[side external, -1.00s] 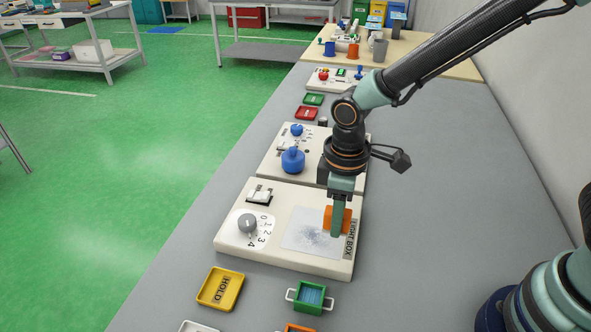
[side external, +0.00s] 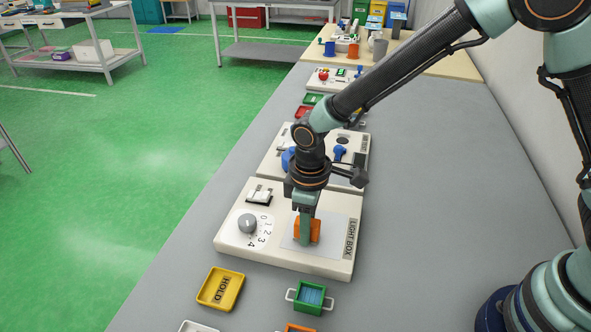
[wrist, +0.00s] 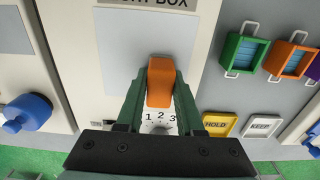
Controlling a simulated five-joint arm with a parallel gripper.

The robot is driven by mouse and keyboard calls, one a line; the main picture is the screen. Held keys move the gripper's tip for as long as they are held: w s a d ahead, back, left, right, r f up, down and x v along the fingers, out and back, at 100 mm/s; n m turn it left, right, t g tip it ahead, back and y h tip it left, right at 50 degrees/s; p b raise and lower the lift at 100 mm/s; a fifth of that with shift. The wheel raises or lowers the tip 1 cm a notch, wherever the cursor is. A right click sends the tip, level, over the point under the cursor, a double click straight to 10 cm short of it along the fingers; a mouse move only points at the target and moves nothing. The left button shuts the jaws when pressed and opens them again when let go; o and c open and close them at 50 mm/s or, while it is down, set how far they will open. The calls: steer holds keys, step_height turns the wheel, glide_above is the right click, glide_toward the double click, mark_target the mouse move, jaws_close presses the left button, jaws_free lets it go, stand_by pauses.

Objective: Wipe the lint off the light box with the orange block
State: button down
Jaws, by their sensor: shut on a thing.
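The light box (side external: 233,222) is a cream panel with a pale grey pane (side external: 336,246), a dial (side external: 247,224) and a rocker switch (side external: 260,196). My gripper (side external: 304,236) is shut on the orange block (side external: 315,229), low over the pane's left part, seemingly at its surface. In the wrist view the block (wrist: 161,84) sits between both fingers, with the dial's numbers just beyond its lower end. The bare pane (wrist: 125,55) looks clear there. No lint shows now; the block and fingers hide part of the pane.
A yellow HOLD tray (side external: 221,289) and a green basket (side external: 310,297) stand in front of the light box. Another panel with blue controls (side external: 340,152) stands behind it. The grey bench to the right (side external: 440,200) is clear.

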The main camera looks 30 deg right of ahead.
mark_target(335, 244)
steer(key=shift+w+a, duration=1)
steer(key=shift+s+d, duration=2.8)
steer(key=shift+s+d+r, duration=0.1)
steer(key=shift+s+d, duration=0.05)
step_height(335, 244, up, 8)
